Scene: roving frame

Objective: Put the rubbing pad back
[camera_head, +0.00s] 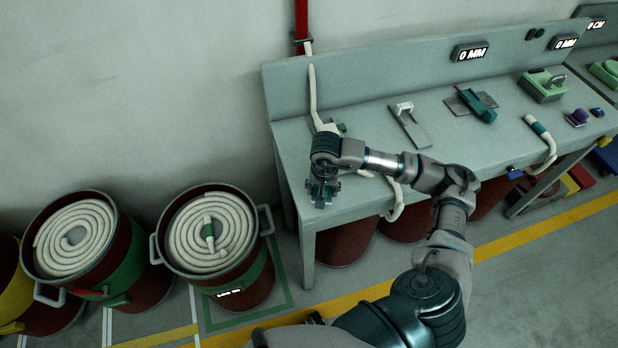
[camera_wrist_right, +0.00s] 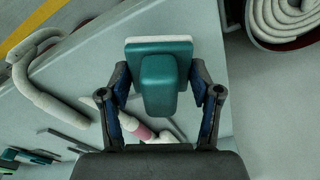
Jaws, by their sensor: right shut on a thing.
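The rubbing pad (camera_wrist_right: 160,85), a teal block handle on a base with a white edge, is between the fingers of my right gripper (camera_wrist_right: 160,72) in the right wrist view. The gripper is shut on it. In the head view my right gripper (camera_head: 322,190) points down near the left end of the grey-green workbench (camera_head: 365,165), and the pad cannot be made out clearly there. My left gripper is not in view.
On the bench are a grey plate with a white block (camera_head: 404,108), a teal device (camera_head: 476,105), a green block (camera_head: 543,86) and a pale hose (camera_head: 540,132). Drums with coiled hose (camera_head: 208,190) stand on the floor left of the bench. A red pipe (camera_head: 301,22) runs down the wall.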

